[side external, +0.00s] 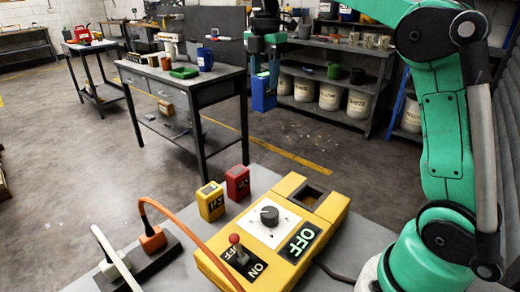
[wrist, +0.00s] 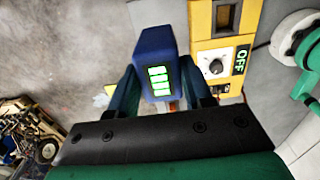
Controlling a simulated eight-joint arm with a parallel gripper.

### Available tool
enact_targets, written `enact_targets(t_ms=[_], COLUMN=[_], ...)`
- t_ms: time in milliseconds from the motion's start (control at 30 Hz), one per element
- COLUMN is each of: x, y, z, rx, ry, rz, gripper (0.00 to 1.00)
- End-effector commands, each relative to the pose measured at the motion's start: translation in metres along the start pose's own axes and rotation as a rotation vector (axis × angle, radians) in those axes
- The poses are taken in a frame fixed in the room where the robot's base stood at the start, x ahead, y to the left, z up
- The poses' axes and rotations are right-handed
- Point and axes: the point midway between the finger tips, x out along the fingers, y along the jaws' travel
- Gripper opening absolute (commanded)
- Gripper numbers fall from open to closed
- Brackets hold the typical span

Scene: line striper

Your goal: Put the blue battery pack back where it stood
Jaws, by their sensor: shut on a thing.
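The blue battery pack (side external: 263,93) is held in the air by my gripper (side external: 266,66), well above the table. In the wrist view the blue battery pack (wrist: 151,50) sits between the two fingers of my gripper (wrist: 162,88), with a green-lit bar display facing the camera. The yellow line striper box (side external: 275,228) lies on the table with a dial, a red-tipped lever, ON and OFF labels and an open square socket (side external: 311,197). A yellow battery pack (side external: 210,201) and a red battery pack (side external: 237,182) stand on the table beside the box.
A power strip (side external: 140,262) with an orange plug (side external: 152,239) and a white cable is at the table's front left. The grey table (side external: 262,178) has some bare surface behind the red pack. A workbench (side external: 190,80) and shelves stand behind.

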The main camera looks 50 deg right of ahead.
Motion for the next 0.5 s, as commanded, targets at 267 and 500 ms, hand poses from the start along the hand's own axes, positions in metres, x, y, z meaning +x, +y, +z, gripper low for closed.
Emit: enact_targets(t_ms=[267,500], x=[0.008,0.060], y=[0.010,0.009], z=[-0.001,-0.001], rx=[-0.001,0.000], ry=[0.000,0.000], rz=[0.000,0.000], gripper=[0.00,0.00])
